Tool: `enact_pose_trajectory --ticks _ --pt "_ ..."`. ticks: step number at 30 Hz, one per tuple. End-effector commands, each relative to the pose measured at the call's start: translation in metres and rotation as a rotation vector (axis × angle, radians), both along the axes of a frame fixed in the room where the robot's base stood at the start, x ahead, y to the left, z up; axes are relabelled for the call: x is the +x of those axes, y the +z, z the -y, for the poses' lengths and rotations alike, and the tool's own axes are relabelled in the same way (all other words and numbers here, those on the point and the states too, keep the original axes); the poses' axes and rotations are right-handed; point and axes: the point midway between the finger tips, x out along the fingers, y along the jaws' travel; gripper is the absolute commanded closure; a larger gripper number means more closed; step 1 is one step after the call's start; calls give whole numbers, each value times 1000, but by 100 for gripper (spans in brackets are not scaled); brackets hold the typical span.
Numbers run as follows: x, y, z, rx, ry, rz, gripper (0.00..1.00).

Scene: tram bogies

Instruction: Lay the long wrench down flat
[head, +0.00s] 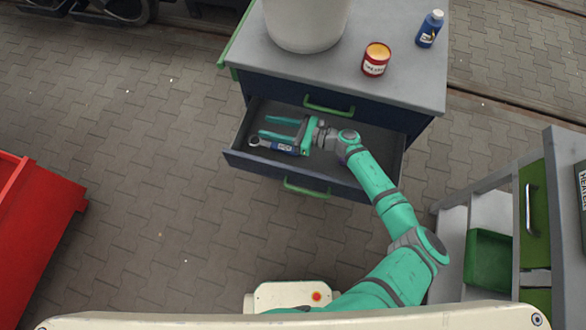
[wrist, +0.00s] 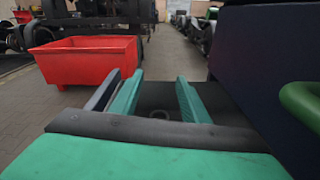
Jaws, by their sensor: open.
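The long wrench (head: 271,145), with a ring end and a blue label on its handle, is inside the open drawer (head: 250,166), near the drawer's front left. It appears to lie along the drawer floor, its ring end pointing left. My gripper (head: 265,127) is open in the drawer, fingers pointing left. The wrench shows beside the near finger and partly under it; I cannot tell whether they touch. In the wrist view, the open fingers (wrist: 158,95) have nothing clasped between them, and a ring shape (wrist: 160,114) shows low on the dark drawer floor.
On the cabinet top (head: 415,85) stand a white bucket (head: 305,22), an orange-topped tin (head: 376,60) and a blue bottle (head: 430,29). A red bin (head: 40,225) is on the left floor. Another cabinet with a green tray (head: 488,258) stands at right. Green drawer handles (head: 306,187) stick out.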

Motion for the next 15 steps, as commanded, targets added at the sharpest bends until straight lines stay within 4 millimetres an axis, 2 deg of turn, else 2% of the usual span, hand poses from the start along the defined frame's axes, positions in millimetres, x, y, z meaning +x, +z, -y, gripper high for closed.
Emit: enact_pose_trajectory --ticks 1,3,6,10,15 --pt "5 23 -39 92 1 -11 58" --pt "11 55 -79 211 -6 -41 58" --pt "15 102 -126 383 -12 -93 58" --pt "13 160 -170 609 -12 -182 58" --pt "3 223 -202 893 -3 -326 58"
